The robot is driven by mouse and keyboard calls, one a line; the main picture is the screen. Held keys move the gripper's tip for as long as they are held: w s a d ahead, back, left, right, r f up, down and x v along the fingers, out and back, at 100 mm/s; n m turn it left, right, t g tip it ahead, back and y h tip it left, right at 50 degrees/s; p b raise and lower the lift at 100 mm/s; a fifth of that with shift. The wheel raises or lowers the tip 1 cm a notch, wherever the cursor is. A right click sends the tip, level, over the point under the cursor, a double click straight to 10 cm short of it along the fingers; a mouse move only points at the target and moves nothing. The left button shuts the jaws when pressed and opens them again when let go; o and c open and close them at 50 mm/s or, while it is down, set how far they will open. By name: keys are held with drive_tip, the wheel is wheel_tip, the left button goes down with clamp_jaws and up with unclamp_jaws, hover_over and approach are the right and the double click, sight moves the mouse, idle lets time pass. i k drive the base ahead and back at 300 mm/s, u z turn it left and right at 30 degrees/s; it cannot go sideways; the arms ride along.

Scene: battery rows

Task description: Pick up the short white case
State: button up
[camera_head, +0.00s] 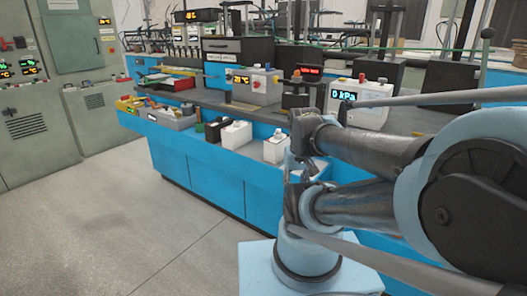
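Two white cases stand on the blue bench's lower front ledge. One white case (236,134) stands beside a black case (215,129). The other white case (276,148) stands further right, close to my arm, and looks narrower. I cannot tell for sure which is the short one. What looks like my gripper (297,168) is just right of the narrower white case, and appears apart from it. Arm links crowd this area, so the fingers cannot be made out clearly.
A box with a "0 kPa" display (363,100) stands on the bench behind my arm. Grey cabinets (60,100) stand at left. The floor (110,235) in front is clear.

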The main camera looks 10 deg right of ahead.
sight(273, 153)
drive_tip(key=k, duration=1)
drive_tip(key=u, duration=0.75)
drive_tip(key=i, duration=0.85)
drive_tip(key=u, duration=0.1)
